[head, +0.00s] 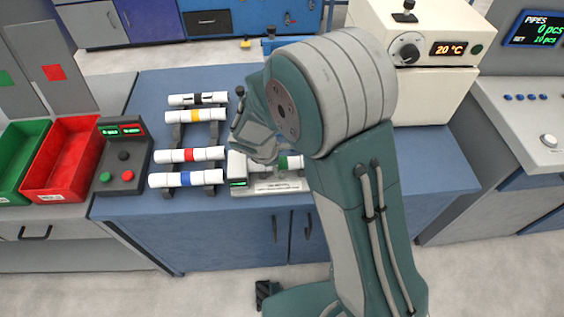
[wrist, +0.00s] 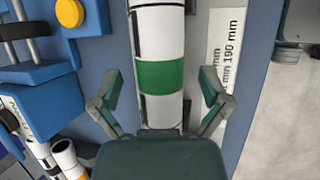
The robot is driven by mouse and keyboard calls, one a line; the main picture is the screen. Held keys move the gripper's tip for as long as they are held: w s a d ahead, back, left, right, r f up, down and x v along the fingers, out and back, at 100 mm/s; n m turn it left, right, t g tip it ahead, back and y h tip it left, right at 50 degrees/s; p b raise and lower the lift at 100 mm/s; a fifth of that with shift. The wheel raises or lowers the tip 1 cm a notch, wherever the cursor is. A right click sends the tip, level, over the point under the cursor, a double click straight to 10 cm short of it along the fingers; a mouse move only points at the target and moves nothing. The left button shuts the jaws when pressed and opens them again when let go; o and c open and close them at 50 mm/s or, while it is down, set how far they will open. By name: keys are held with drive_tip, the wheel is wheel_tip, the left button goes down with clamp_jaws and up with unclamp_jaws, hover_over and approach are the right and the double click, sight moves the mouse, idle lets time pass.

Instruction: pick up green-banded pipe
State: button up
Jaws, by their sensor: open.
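The green-banded pipe (head: 284,162) is white with a green band. In the head view it lies on a pale measuring device (head: 265,188), and my arm hides part of it. In the wrist view the green-banded pipe (wrist: 159,40) runs up the middle of the picture, its band between my fingers. My gripper (wrist: 160,78) is open, with one finger on each side of the pipe and a visible gap on both sides. In the head view my gripper (head: 253,140) is just above the pipe, its fingertips partly hidden.
Left of the device, pipes with black (head: 211,98), yellow (head: 207,115), red (head: 205,154) and blue (head: 203,179) bands lie on a rack. A control box (head: 122,160), red bin (head: 62,160) and green bin (head: 18,155) stand further left. A heater-like unit (head: 430,85) stands right.

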clamp_jaws()
idle(0.4)
